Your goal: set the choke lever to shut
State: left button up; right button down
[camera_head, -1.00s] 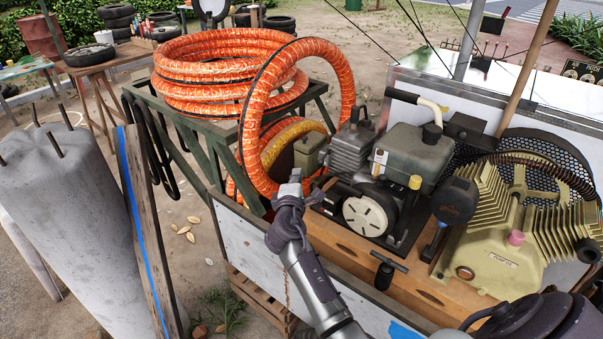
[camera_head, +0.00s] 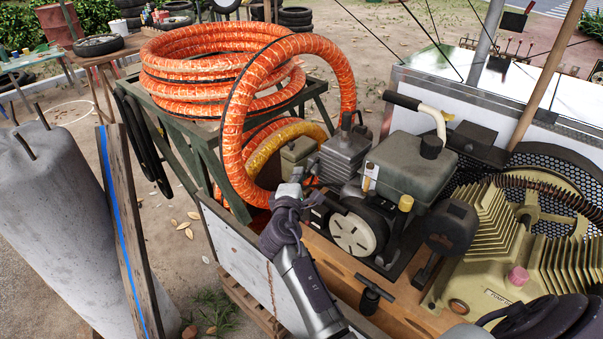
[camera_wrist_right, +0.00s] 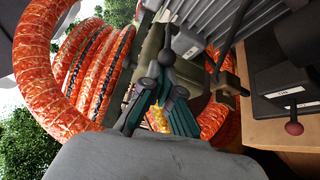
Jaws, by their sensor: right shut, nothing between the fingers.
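The small engine (camera_head: 405,165) stands on the cart's wooden deck, with a pale round starter cover (camera_head: 353,232) on its near side. My right gripper (camera_head: 290,188) is at the engine's left end, beside the orange hose. In the right wrist view the gripper (camera_wrist_right: 160,108) is shut and empty. A short lever with a black ball knob (camera_wrist_right: 168,55) is just beyond its fingertips; contact cannot be told. A dark red knob (camera_wrist_right: 293,128) is farther right. I cannot tell for sure which is the choke lever. It is not distinguishable in the head view. My left gripper is not in view.
A thick orange hose coil (camera_head: 215,70) lies on a green metal stand, one loop hanging close to my right gripper. The tan pump (camera_head: 500,255) is right of the engine. A black T-handle (camera_head: 373,292) rises from the deck. A white side panel (camera_head: 235,255) edges the cart.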

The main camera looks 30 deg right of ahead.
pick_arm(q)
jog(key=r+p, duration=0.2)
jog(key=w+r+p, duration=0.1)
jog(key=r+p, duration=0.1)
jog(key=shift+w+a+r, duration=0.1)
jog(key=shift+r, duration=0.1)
pick_arm(e)
jog(key=s+n+t+y, duration=0.1)
jog(key=s+d+n+t+y, duration=0.1)
jog(key=y, duration=0.1)
jog(key=shift+s+d+f+n, duration=0.1)
jog(key=shift+d+n, duration=0.05)
jog(key=shift+n, duration=0.15)
